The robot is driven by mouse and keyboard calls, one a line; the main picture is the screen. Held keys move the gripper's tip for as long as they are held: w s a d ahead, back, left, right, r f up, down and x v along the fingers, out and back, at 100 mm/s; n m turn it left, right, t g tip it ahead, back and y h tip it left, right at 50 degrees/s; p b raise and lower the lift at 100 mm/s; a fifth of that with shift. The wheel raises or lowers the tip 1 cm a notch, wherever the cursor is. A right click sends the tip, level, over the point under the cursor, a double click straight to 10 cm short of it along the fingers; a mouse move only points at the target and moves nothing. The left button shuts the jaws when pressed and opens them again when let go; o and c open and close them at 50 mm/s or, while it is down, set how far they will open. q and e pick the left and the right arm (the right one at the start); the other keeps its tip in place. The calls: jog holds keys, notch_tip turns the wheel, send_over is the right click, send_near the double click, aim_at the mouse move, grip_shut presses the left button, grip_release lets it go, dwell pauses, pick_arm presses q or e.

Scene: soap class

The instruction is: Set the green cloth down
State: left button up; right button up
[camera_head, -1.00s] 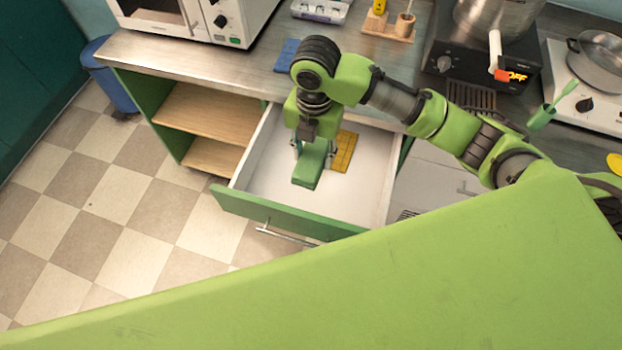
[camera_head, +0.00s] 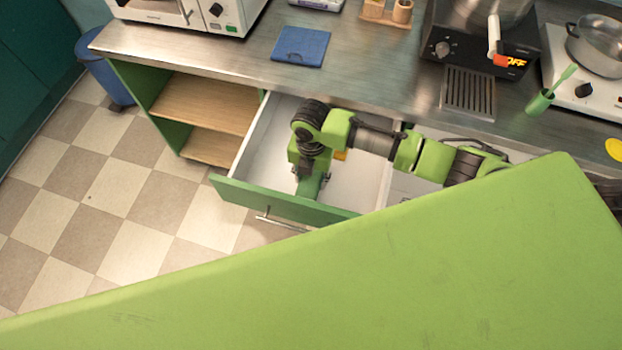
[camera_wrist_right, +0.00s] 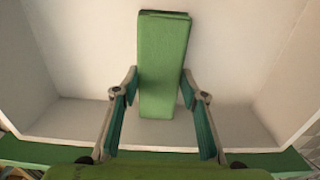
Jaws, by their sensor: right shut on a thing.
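The green cloth (camera_head: 312,187) is a folded, elongated block, inside the open drawer with white inner walls (camera_head: 372,182) and a green front. My right gripper (camera_head: 311,176) reaches down into the drawer and is shut on the cloth. In the right wrist view, the cloth (camera_wrist_right: 163,60) lies between the two fingers of the right gripper (camera_wrist_right: 160,84), over the pale drawer floor. Whether its underside touches the floor I cannot tell. A yellow cloth (camera_head: 341,155) in the drawer is mostly hidden behind my right arm. My left gripper is not in view.
A blue cloth (camera_head: 301,46) lies on the steel counter (camera_head: 385,75) above the drawer. Open wooden shelves (camera_head: 210,103) stand left of the drawer.

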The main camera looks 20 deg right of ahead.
aim_at(311, 179)
jog(key=shift+f, duration=0.95)
jog(key=shift+f, duration=0.15)
jog(key=o, duration=1.1)
jog(key=shift+r, duration=0.25)
notch_tip(311, 179, up, 12)
jog(key=shift+f, duration=0.1)
